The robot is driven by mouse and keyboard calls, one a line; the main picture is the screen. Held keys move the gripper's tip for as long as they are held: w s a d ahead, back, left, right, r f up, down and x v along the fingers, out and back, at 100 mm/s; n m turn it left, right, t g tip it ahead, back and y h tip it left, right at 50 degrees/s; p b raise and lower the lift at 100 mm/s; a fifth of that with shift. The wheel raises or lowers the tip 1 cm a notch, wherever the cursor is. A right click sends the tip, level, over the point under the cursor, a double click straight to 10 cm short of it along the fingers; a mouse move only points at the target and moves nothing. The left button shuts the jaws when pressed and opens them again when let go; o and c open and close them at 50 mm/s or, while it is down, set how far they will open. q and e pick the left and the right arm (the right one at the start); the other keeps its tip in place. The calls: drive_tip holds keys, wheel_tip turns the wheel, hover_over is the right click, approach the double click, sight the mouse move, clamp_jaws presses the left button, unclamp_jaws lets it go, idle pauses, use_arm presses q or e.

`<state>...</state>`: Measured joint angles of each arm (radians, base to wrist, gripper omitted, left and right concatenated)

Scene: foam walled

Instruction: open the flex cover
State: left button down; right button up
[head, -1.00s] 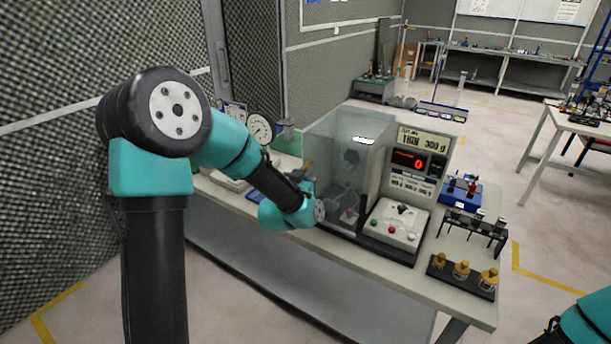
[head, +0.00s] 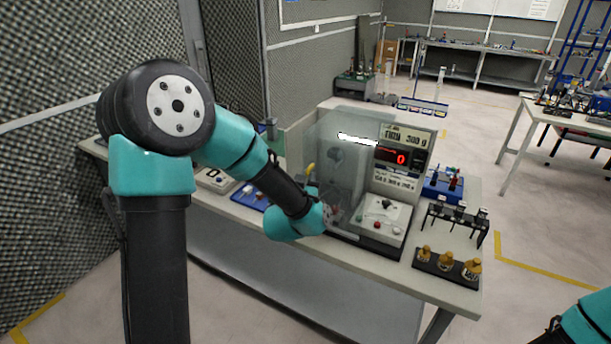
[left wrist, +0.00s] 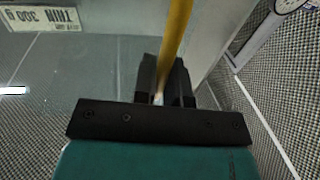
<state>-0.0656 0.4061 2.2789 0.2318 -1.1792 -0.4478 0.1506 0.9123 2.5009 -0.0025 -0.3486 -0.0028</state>
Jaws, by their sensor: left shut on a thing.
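The flex cover (head: 340,150) is a clear, see-through box on the bench machine, with a white glare across its upper part. A yellow handle (head: 310,168) shows at its left side in the head view. My left gripper (left wrist: 168,88) is shut on the yellow handle (left wrist: 178,30), which runs up between the fingers in the left wrist view. In the head view my left wrist covers the lower front of the cover and hides most of the fingers. Only a piece of my right arm shows at the bottom right; its gripper is out of frame.
Right of the cover stand a display panel (head: 400,157) with a red 0 and a white button box (head: 382,220). A black rack (head: 455,215) and a dark strip with brass weights (head: 447,264) stand farther right. Dial gauges show beside my left arm.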

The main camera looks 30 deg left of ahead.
sight(351, 185)
use_arm(q)
drive_tip(key=d, duration=1.2)
drive_tip(key=shift+s+d, duration=0.25)
drive_tip(key=c, duration=1.2)
unclamp_jaws()
